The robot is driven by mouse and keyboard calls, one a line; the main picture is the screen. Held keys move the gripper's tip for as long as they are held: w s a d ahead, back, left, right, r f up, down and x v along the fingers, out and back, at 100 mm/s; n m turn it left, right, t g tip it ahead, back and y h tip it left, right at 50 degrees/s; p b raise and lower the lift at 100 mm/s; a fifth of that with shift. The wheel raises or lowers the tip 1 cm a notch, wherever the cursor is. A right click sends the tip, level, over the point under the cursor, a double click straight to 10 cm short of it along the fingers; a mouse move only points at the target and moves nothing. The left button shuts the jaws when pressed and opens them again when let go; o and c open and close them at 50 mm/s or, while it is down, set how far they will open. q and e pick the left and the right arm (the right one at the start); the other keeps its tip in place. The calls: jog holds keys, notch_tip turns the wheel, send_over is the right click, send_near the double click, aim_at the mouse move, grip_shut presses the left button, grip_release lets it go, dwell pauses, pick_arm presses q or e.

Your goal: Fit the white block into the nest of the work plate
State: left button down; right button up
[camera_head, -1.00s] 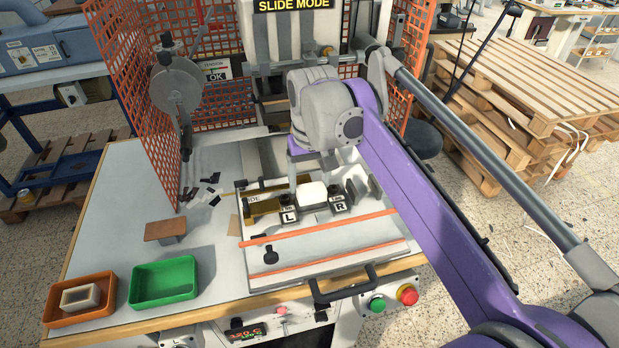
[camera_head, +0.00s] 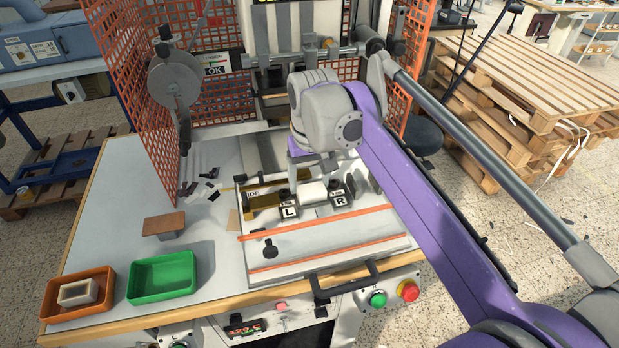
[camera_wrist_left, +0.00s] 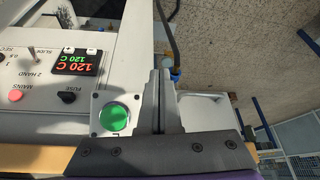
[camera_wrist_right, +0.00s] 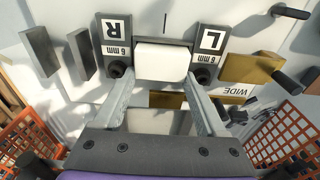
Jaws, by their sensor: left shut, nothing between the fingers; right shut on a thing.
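The white block (camera_head: 313,192) sits between the black stops marked L (camera_head: 288,210) and R (camera_head: 340,200) on the work plate (camera_head: 335,258). It also shows between those stops in the right wrist view (camera_wrist_right: 162,61), its near end at the fingertips. My right gripper (camera_wrist_right: 161,80) is shut on this block from above. The arm hides part of the area behind it in the head view, and I cannot tell whether the block is fully seated. My left gripper (camera_wrist_left: 165,75) is shut and empty, close to the green button (camera_wrist_left: 114,117) in the left wrist view.
A green tray (camera_head: 162,296) and an orange tray (camera_head: 75,313) holding a whitish hollow box (camera_head: 78,292) stand at the front left. Orange mesh guards (camera_head: 130,70) flank the press. A red button (camera_head: 408,290) is on the front.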

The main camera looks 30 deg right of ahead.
aim_at(312, 188)
jog(key=shift+f, duration=0.15)
jog(key=o, duration=1.5)
jog(key=r, duration=0.7)
jog(key=s+r+p, duration=0.1)
jog(key=r, duration=0.2)
jog(key=shift+s+a+r, duration=0.1)
jog(key=shift+a+r, duration=0.05)
jog(key=shift+r, duration=0.25)
